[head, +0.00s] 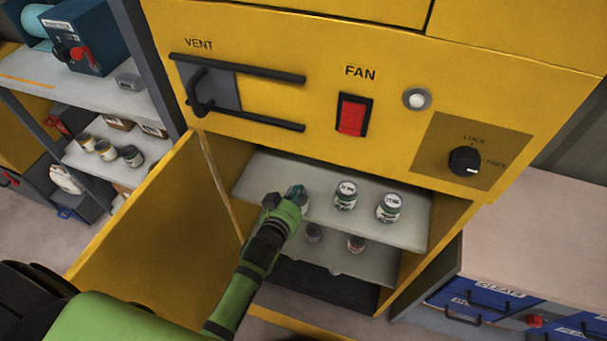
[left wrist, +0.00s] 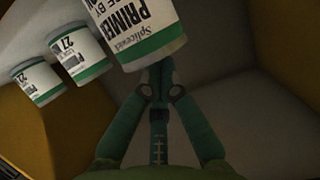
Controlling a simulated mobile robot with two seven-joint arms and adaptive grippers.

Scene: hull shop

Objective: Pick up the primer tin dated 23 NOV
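A primer tin (head: 305,207) with a white label and green band stands at the left of the cabinet's upper shelf, partly hidden by my left gripper (head: 296,193). The left wrist view shows a tin (left wrist: 140,30) large; "PRIMER" and "USE BY" show, but its date is out of frame. The left fingers (left wrist: 158,72) look closed together at its base, their tips partly hidden; I see no grip around it. Two more tins, (head: 346,195) and (head: 389,207), stand to the right. One tin (left wrist: 78,52) in the wrist view seems to read 27. My right gripper is not in view.
A lower shelf holds a grey tin (head: 313,232) and another tin (head: 356,244). The yellow cabinet door (head: 150,235) stands open at the left. A side rack (head: 75,155) holds several tins. The upper shelf's right end and front are clear.

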